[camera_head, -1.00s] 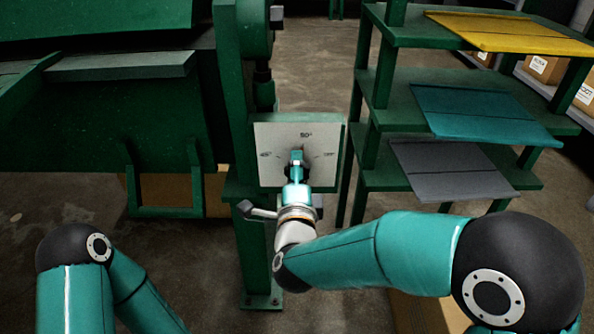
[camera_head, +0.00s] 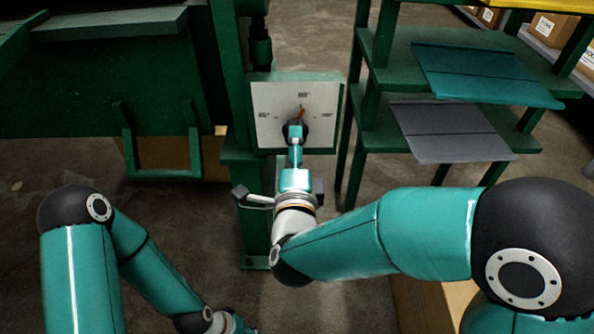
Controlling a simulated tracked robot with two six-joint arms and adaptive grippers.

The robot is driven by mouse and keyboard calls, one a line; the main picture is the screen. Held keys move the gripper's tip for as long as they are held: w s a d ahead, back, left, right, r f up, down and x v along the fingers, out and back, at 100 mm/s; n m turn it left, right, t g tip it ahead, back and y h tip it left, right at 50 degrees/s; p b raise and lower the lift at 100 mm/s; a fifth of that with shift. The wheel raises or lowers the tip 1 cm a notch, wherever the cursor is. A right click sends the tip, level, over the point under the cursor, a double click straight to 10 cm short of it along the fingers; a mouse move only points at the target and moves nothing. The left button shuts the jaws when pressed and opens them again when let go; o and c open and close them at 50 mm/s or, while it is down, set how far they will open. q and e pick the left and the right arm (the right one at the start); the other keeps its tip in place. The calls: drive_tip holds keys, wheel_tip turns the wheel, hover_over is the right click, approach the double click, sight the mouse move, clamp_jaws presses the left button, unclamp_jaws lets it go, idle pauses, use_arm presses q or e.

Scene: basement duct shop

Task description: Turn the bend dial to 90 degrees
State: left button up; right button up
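The bend dial plate (camera_head: 270,99) is a pale square in a green frame on the green machine post. Its dark round knob (camera_head: 304,131) has an orange pointer (camera_head: 302,112) aimed up and slightly right, close to the small top label, which is too blurred to read surely. Smaller marks sit at left and right. My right gripper (camera_head: 296,138) is at the knob from the front and below, covering part of it; whether its fingers grip is hidden. My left arm is low at left; only part of its gripper (camera_head: 236,326) shows at the bottom edge.
A handle (camera_head: 252,198) sticks out left of my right wrist. A green rack (camera_head: 397,50) with teal (camera_head: 485,75) and grey (camera_head: 452,133) sheets stands right of the dial. The green machine (camera_head: 60,85) fills the upper left. Bare floor shows below it.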

drive_tip(key=s, duration=0.6)
drive_tip(key=shift+s, duration=0.2)
drive_tip(key=shift+d, duration=0.1)
